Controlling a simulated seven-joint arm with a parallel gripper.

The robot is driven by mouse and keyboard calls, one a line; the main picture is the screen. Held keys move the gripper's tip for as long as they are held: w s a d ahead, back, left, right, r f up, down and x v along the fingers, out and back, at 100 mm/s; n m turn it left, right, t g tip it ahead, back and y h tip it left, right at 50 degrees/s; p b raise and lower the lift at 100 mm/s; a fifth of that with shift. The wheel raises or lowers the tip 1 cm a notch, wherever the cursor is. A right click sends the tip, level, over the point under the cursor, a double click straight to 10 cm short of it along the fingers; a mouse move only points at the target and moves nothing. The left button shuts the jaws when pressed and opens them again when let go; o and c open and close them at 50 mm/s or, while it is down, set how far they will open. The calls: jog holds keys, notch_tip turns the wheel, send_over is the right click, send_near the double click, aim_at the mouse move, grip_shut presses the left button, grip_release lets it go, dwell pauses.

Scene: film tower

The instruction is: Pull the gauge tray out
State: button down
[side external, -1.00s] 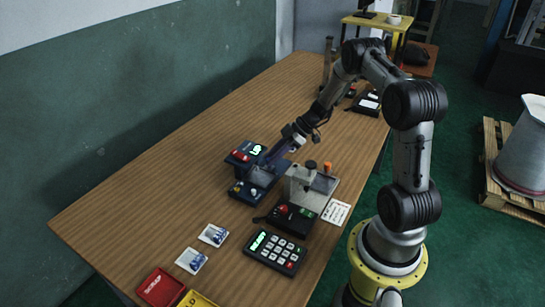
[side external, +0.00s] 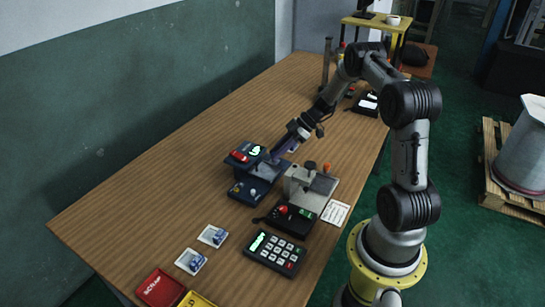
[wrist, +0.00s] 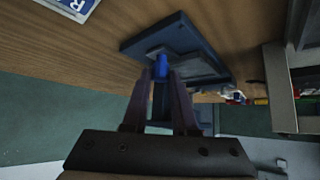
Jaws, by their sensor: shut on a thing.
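The gauge (side external: 245,189) is a dark blue unit on the table, with a raised head (side external: 240,157) carrying a red part and a lit green display. My gripper (side external: 274,158) reaches down to its back right side in the side view. In the wrist view my gripper (wrist: 161,82) is shut on a small bright blue handle (wrist: 161,64). Beyond the handle is a dark blue plate (wrist: 200,42) with a grey part on it, which I take to be the gauge tray. The fingers hide part of the tray, and how far out it stands is unclear.
A grey fixture with knobs (side external: 310,184) stands close right of the gauge. A black box with a red button (side external: 291,220) and a keypad (side external: 275,252) lie nearer the front. Two small white cards (side external: 213,235) and a red scrap bin (side external: 161,288) are at front left.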

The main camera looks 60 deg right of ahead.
jog(key=d, duration=0.4)
jog(key=shift+d+r, duration=0.1)
jog(key=shift+d, duration=0.05)
jog(key=c, duration=0.7)
grip_release()
jog(key=v, duration=1.3)
jog(key=shift+s+d+r, duration=0.15)
jog(key=shift+s+r, duration=0.05)
jog(key=shift+r, duration=0.05)
